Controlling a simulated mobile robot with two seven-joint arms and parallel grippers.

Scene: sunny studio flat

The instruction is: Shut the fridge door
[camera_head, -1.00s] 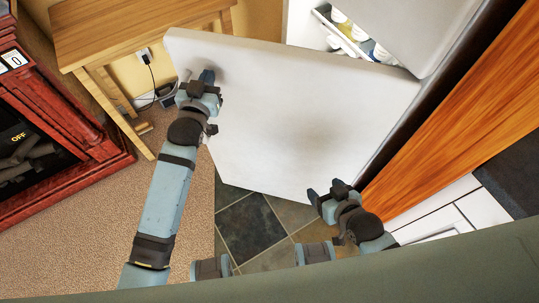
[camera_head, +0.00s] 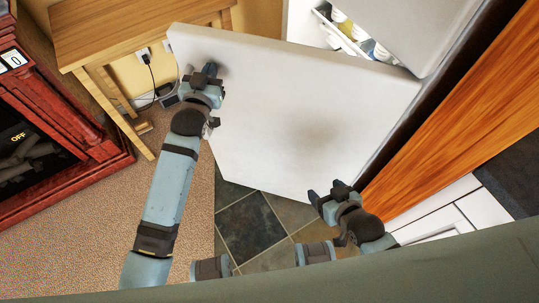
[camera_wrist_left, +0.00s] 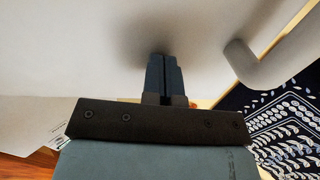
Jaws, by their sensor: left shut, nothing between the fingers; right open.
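The white fridge door (camera_head: 300,110) stands open in the head view, its outer face towards me. Part of the fridge's inside, with bottles on a door shelf (camera_head: 350,35), shows behind its upper edge. My left gripper (camera_head: 210,70) is shut and empty, its tips at the door's face near the free left edge. In the left wrist view the shut fingers (camera_wrist_left: 164,62) point at the white door surface (camera_wrist_left: 90,50); contact cannot be told for sure. A grey door handle (camera_wrist_left: 265,68) is to their right. My right gripper (camera_head: 327,192) is open and empty near the door's lower corner.
A wooden table (camera_head: 130,30) stands behind left, with a cable and plug by the wall. A dark red fireplace (camera_head: 60,120) is at the left. A wooden panel (camera_head: 460,100) runs along the right. Carpet and tiled floor (camera_head: 255,225) are clear below the door.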

